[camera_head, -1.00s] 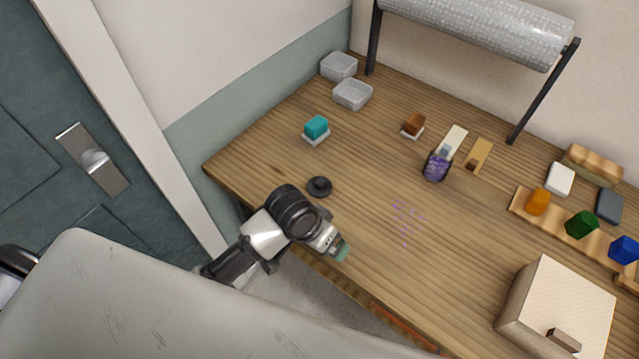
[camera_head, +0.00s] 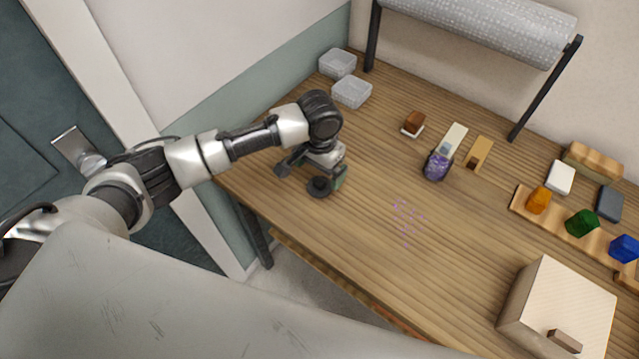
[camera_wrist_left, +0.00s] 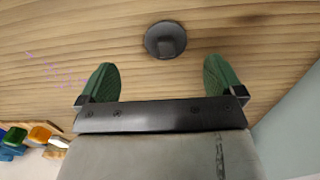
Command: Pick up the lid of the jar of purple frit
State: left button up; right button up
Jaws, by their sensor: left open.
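The lid (camera_head: 320,188) is a dark round disc with a raised knob. It lies flat on the wooden table near the left front edge, apart from the jar. The jar of purple frit (camera_head: 437,165) stands without a lid farther back. My left gripper (camera_head: 313,175) is open over the table close to the lid, with nothing between its fingers. In the left wrist view the lid (camera_wrist_left: 165,40) lies beyond the green fingertips (camera_wrist_left: 163,76), roughly centred across the gap. My right gripper is not in view.
Purple grains (camera_head: 407,220) are scattered on the table (camera_head: 370,240). Clear boxes (camera_head: 350,92) stand at the back left. A brown block (camera_head: 414,122) is near the jar. Coloured jars (camera_head: 582,223) and a pale box (camera_head: 556,305) are at the right. The middle is mostly clear.

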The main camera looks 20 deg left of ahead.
aim_at(316, 185)
pick_arm(q)
notch_tip(316, 185, down, 2)
jog(key=shift+w+a+f+p, duration=0.15)
jog(key=shift+f+p, duration=0.1)
jog(key=shift+f, duration=0.65)
jog(key=shift+s+a+f+p, duration=0.1)
jog(key=shift+f+p, duration=0.1)
jog(key=shift+f, duration=0.75)
jog(key=shift+w+a+f+p, duration=0.15)
jog(key=shift+f+p, duration=0.1)
jog(key=shift+f, duration=0.65)
jog(key=shift+s, duration=0.15)
jog(key=shift+c, duration=0.4)
jog(key=c, duration=0.9)
jog(key=shift+r, duration=0.1)
